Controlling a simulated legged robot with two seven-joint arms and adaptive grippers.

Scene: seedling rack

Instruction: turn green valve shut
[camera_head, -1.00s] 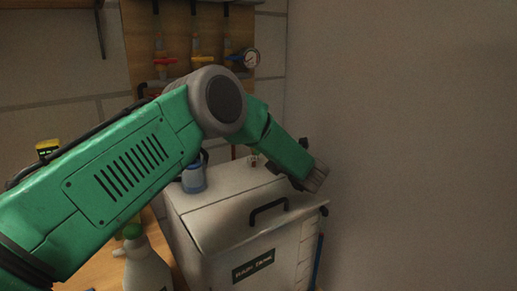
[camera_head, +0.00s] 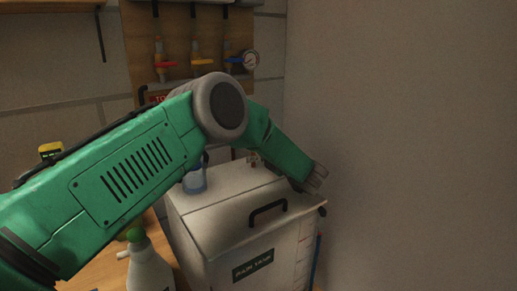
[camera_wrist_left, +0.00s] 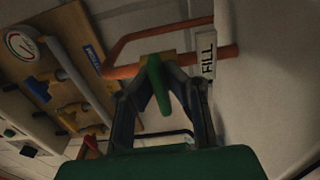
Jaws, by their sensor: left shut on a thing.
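The green valve's handle (camera_wrist_left: 158,86) is a short green lever on a copper pipe (camera_wrist_left: 205,56), next to a white FILL label (camera_wrist_left: 208,50) in the left wrist view. My left gripper (camera_wrist_left: 156,70) has its dark fingers on either side of the lever and is shut on it. The lever points towards the wrist camera, between the fingers. In the head view my green left arm reaches over the tank, and the valve and fingertips cannot be made out. My right gripper is in neither view.
A white lidded tank (camera_head: 220,235) with a black handle stands below my arm. A spray bottle (camera_head: 148,268) and a blue container (camera_head: 195,180) are nearby. Red, yellow and blue valves and a gauge (camera_head: 250,60) are on the wooden board behind. A bare wall is at right.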

